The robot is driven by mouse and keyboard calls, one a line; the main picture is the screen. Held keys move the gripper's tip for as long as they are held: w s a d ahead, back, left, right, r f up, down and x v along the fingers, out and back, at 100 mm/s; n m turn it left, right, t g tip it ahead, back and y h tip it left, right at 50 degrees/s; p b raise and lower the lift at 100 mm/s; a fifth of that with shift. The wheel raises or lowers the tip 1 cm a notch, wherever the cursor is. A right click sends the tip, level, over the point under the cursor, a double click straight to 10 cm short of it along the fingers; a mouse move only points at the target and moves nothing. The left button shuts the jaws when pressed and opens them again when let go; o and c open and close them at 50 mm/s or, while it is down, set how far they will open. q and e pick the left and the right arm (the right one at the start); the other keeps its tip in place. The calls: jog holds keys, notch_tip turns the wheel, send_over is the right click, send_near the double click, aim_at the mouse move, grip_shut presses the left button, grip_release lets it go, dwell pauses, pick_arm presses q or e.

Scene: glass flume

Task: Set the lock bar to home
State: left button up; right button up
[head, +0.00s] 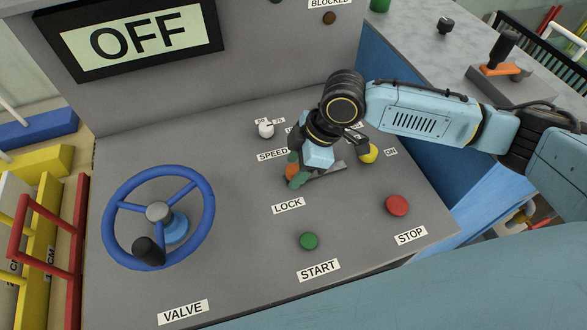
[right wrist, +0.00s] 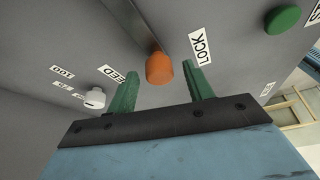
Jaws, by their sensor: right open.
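The lock bar shows in the head view as a grey metal strip (head: 331,169) with an orange end (head: 291,171), above the LOCK label (head: 288,205). In the right wrist view its orange end (right wrist: 159,69) lies between my green fingertips, with the strip running up and left. My right gripper (head: 294,168) is open, one finger on either side of the orange end; its fingers also show in the right wrist view (right wrist: 163,77). I cannot tell whether either finger touches the bar. No home mark is visible. My left gripper is not in view.
A blue handwheel (head: 205,222) stands at the left of the grey panel. A white speed knob (head: 266,129), a yellow knob (head: 368,154), a red stop button (head: 397,205) and a green start button (head: 308,241) are near the bar. The display (head: 140,40) reads OFF.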

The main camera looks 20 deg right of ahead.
jog(key=shift+x, duration=0.8)
jog(key=shift+c, duration=0.4)
grip_shut()
